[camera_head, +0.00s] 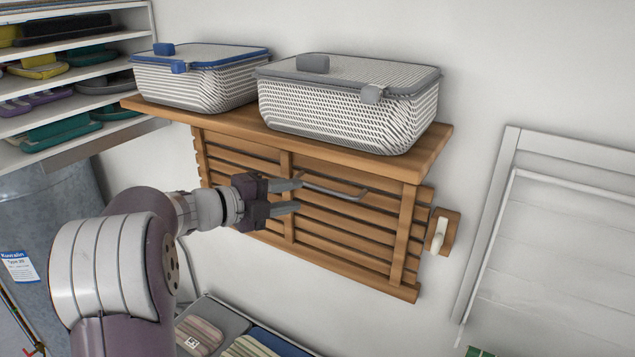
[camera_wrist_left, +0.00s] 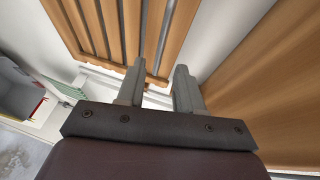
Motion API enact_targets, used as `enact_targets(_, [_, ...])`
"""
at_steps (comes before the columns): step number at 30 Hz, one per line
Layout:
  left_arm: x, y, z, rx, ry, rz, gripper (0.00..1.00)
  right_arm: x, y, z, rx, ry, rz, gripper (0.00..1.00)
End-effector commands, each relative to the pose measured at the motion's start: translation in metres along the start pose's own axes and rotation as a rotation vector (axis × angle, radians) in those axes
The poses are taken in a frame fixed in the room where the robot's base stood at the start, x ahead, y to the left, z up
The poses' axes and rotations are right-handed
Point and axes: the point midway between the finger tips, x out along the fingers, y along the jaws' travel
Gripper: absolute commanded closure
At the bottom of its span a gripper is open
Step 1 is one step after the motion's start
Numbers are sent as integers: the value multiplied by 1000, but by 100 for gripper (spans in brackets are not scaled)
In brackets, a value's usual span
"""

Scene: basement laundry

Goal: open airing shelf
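The wooden airing shelf (camera_head: 345,223) hangs on the wall, with a slatted front panel below a flat wooden top (camera_head: 429,152). The panel stands close to the wall in the head view. A thin grey bar handle (camera_head: 335,191) sits on the panel's upper part. My left gripper (camera_head: 298,196) is in front of the panel, with its fingertips just left of the handle. Its fingers are apart with nothing seen between them. In the left wrist view the open fingers (camera_wrist_left: 159,85) point toward the slats (camera_wrist_left: 115,25). I cannot tell whether they touch the handle. My right gripper is out of view.
Two lidded baskets, one blue-lidded (camera_head: 200,88) and one grey-lidded (camera_head: 345,115), stand on the wooden top. A wooden block with a white peg (camera_head: 440,232) is right of the panel. A white frame (camera_head: 490,230) stands at right. Bins with folded cloth (camera_head: 235,335) lie below.

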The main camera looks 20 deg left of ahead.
Motion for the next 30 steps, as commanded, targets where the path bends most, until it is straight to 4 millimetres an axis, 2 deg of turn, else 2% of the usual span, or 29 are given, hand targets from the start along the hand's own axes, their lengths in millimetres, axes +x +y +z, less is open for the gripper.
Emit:
enact_targets(1, [12,-6,-2,-2,5,0,64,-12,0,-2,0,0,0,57])
enact_targets(3, [30,-6,-1,-2,4,1,64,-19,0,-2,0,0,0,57])
enact_targets(9, [64,-3,0,-1,1,0,64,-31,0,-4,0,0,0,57])
enact_targets(13, [72,-1,0,-2,-2,-1,64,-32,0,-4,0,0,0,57])
enact_targets(20, [73,0,1,-2,-2,-1,64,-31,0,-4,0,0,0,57])
enact_targets(21, [73,0,1,-2,-2,-1,77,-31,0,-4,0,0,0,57])
enact_targets(23, [72,0,1,-2,-2,-1,97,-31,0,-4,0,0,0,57])
enact_targets(24, [72,0,1,-2,-2,-1,100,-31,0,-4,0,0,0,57])
enact_targets(30, [72,0,0,-2,-2,-1,100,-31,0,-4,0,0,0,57])
